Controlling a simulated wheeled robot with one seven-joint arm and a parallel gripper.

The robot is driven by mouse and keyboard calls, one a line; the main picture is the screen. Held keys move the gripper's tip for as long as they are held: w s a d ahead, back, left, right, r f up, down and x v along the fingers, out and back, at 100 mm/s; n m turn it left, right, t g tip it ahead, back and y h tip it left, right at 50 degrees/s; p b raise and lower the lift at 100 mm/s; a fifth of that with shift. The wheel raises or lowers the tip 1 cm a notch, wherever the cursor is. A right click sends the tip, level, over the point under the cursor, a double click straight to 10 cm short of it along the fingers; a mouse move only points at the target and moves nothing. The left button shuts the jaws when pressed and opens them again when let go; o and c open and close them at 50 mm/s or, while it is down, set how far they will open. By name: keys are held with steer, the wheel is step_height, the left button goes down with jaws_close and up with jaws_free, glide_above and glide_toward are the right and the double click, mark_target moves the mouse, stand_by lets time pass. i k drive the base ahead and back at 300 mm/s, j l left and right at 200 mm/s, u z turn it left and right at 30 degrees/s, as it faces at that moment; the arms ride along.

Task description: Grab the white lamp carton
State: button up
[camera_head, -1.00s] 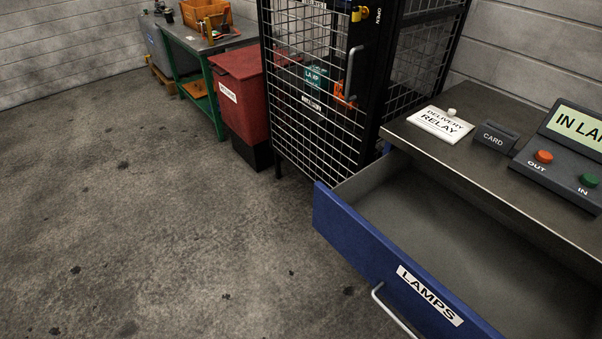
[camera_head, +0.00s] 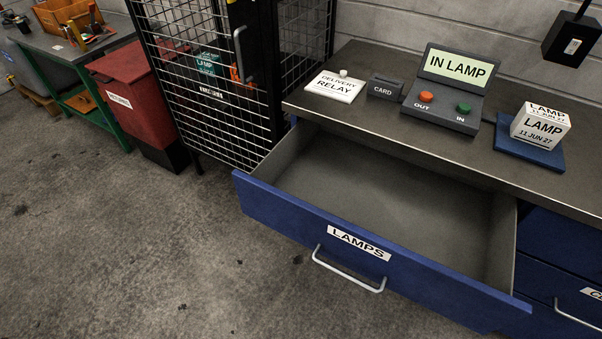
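The white lamp carton (camera_head: 540,127) stands upright on a blue pad (camera_head: 528,152) on the grey bench top, at the right of the head view. Its label reads "LAMP 11 JUN 27". My gripper is not in view, and nothing is seen touching the carton.
The blue LAMPS drawer (camera_head: 375,255) is pulled open in front of the bench and looks empty. A display console (camera_head: 445,90) reading "IN LAMP", a card reader (camera_head: 384,87) and a delivery relay plate (camera_head: 335,86) stand left of the carton. A black scanner-like device (camera_head: 572,38) hangs above it.

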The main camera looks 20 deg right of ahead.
mark_target(540, 126)
steer(key=k+l+z, duration=0.1)
steer(key=z, duration=1.15)
steer(key=i+j, duration=0.1)
steer(key=j, duration=0.2)
steer(key=i+j+z, duration=0.1)
steer(key=j, duration=0.25)
